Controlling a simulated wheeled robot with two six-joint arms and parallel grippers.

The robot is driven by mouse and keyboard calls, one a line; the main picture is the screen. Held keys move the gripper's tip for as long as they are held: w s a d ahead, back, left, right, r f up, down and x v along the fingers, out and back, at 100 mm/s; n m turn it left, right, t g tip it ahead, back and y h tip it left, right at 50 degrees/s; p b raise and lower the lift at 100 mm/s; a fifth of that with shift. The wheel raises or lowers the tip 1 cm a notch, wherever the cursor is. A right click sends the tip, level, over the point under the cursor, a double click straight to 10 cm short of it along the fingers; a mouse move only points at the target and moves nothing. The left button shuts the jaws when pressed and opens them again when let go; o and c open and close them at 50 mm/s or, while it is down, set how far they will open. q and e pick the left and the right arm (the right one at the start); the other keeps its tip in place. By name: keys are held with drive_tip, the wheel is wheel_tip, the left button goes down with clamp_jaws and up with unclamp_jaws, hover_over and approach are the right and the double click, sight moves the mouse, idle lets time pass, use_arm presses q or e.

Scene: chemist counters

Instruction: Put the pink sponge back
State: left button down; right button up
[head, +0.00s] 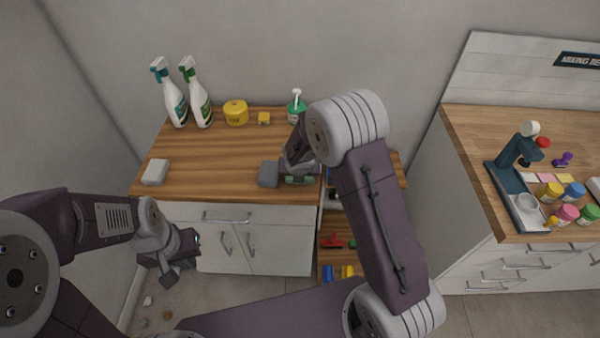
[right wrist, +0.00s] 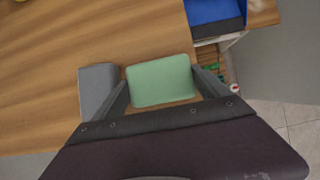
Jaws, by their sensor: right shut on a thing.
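I see no pink sponge in either view. My right gripper (head: 300,172) is low over the front right of the wooden counter and is shut on a pale green sponge-like block (right wrist: 160,82). The block sits between both fingers in the right wrist view, and its green edge shows in the head view (head: 299,180). A grey block (right wrist: 97,88) lies just left of the gripper; it also shows in the head view (head: 268,174). My left gripper (head: 180,262) hangs in front of the cabinet, empty, with its fingers apart.
Two spray bottles (head: 168,95), a yellow tub (head: 236,112), a small yellow block (head: 264,118) and a green bottle (head: 297,108) stand along the back. A pale grey block (head: 155,171) lies at left. Open shelving (head: 333,220) is at right. The middle counter is clear.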

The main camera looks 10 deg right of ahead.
drive_tip(key=o, duration=1.5)
drive_tip(key=shift+f, duration=0.1)
drive_tip(key=shift+r+p, duration=0.4)
drive_tip(key=shift+p, duration=0.05)
drive_tip(key=p+v, duration=0.4)
drive_tip(key=v, duration=0.8)
drive_tip(key=s+d+m+g, duration=0.1)
drive_tip(key=s+m, duration=0.5)
drive_tip(key=m, duration=0.5)
drive_tip(key=s+d+m+g+y, duration=0.1)
drive_tip(key=s+m+g, duration=0.1)
drive_tip(key=s+m, duration=0.4)
drive_tip(key=s+d+m+g, duration=0.1)
drive_tip(key=s+m, duration=0.5)
drive_tip(key=m, duration=1)
drive_tip(key=shift+s+d+g+y, duration=0.1)
drive_tip(key=shift+d+g+y, duration=0.25)
drive_tip(key=shift+d, duration=0.25)
